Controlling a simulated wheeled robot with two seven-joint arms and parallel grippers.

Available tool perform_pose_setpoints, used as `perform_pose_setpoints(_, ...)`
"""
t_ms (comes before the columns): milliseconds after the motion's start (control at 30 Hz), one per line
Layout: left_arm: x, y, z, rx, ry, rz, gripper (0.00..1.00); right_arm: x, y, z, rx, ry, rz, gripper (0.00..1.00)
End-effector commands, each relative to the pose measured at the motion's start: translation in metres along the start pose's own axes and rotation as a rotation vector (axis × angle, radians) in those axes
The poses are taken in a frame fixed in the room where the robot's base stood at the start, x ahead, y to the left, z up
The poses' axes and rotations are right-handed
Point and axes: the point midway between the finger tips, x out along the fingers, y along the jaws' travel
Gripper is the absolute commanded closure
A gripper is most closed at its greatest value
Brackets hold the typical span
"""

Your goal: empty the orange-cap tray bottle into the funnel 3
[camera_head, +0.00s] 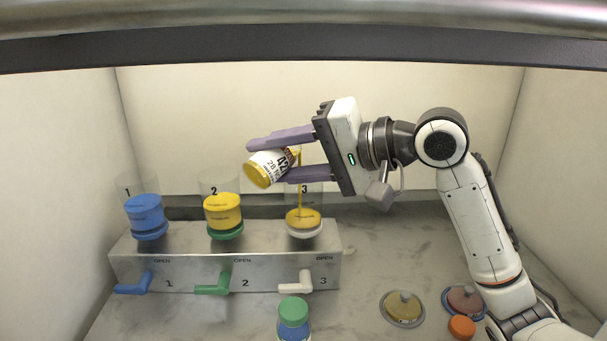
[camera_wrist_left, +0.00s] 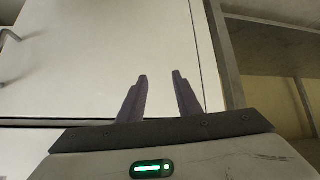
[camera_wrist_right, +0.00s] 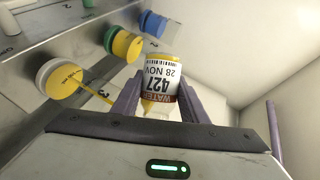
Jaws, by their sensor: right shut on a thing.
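My right gripper (camera_head: 284,158) is shut on a labelled bottle (camera_head: 268,165) and holds it tilted above funnel 3 (camera_head: 304,220). The bottle has a white label reading 427, 28 NOV, WATER in the right wrist view (camera_wrist_right: 161,79), and yellow liquid at one end. A thin yellow stream (camera_head: 300,190) runs down from the bottle's mouth into funnel 3, where yellow liquid stands. An orange cap (camera_head: 461,326) lies on the floor at the right. My left gripper (camera_wrist_left: 160,78) shows only in its wrist view, with its fingers a little apart and nothing between them.
Funnel 1 (camera_head: 146,215) holds blue and funnel 2 (camera_head: 222,212) holds yellow, on a metal block (camera_head: 190,262) with blue, green and white handles. A green-capped bottle (camera_head: 293,311) stands in front. Two round dishes (camera_head: 404,308) (camera_head: 464,300) sit at the right.

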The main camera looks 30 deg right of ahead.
Motion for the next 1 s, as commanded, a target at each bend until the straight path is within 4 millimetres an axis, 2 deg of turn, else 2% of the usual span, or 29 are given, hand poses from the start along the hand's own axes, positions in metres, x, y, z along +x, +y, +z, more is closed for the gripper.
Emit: perform_pose_setpoints(1000, -0.0043, 0.0014, -0.0055, -0.003, 0.007, 0.002, 0.69, -0.0035, -0.0040, -0.0068, 0.102, -0.022, -0.043, 0.85)
